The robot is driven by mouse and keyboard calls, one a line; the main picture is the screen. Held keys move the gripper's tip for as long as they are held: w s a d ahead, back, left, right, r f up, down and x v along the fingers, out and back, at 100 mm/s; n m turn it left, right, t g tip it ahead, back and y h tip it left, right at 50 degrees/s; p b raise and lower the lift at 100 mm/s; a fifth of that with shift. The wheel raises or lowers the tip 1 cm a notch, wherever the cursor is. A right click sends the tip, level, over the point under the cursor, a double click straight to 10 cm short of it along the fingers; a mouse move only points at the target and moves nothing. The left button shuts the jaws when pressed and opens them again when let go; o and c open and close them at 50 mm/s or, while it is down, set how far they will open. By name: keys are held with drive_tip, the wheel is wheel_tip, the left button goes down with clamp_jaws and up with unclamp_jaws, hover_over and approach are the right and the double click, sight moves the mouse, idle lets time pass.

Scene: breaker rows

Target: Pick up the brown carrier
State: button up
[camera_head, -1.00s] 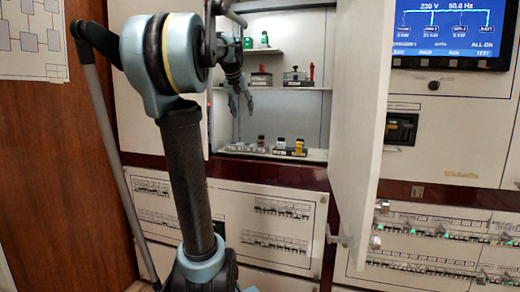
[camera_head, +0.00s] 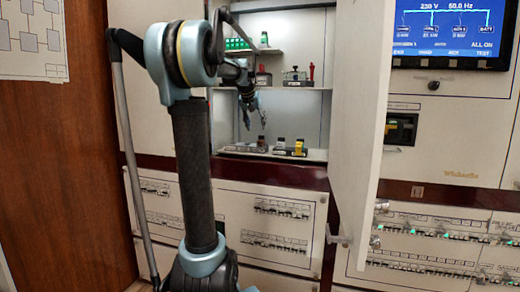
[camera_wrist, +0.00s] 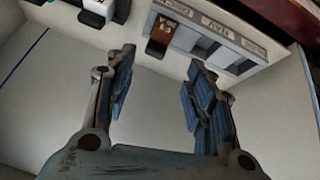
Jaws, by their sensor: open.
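A small brown carrier (camera_wrist: 157,48) shows in the wrist view, at the left end of a pale labelled rack (camera_wrist: 205,28). In the head view a small brownish piece (camera_head: 261,143) on the lower cabinet shelf looks like the same one. My gripper (camera_wrist: 161,70) is open and empty. In the wrist view the carrier lies between and a little beyond its two fingertips, apart from both. In the head view my gripper (camera_head: 255,118) hangs inside the cabinet, just above the lower shelf.
A yellow and black piece (camera_head: 299,148) and a dark piece (camera_head: 281,143) stand to the right on the shelf. The open cabinet door (camera_head: 358,130) bounds the right side. Green pieces (camera_head: 238,44) and tools sit on upper shelves. A black and white item (camera_wrist: 103,8) is at upper left.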

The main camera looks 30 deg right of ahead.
sight(260, 136)
drive_tip(key=shift+s+x, duration=0.1)
drive_tip(key=shift+x, duration=1.4)
drive_tip(key=shift+s+x, duration=0.15)
drive_tip(key=shift+x, duration=1.35)
drive_tip(key=shift+d, duration=0.1)
clamp_jaws()
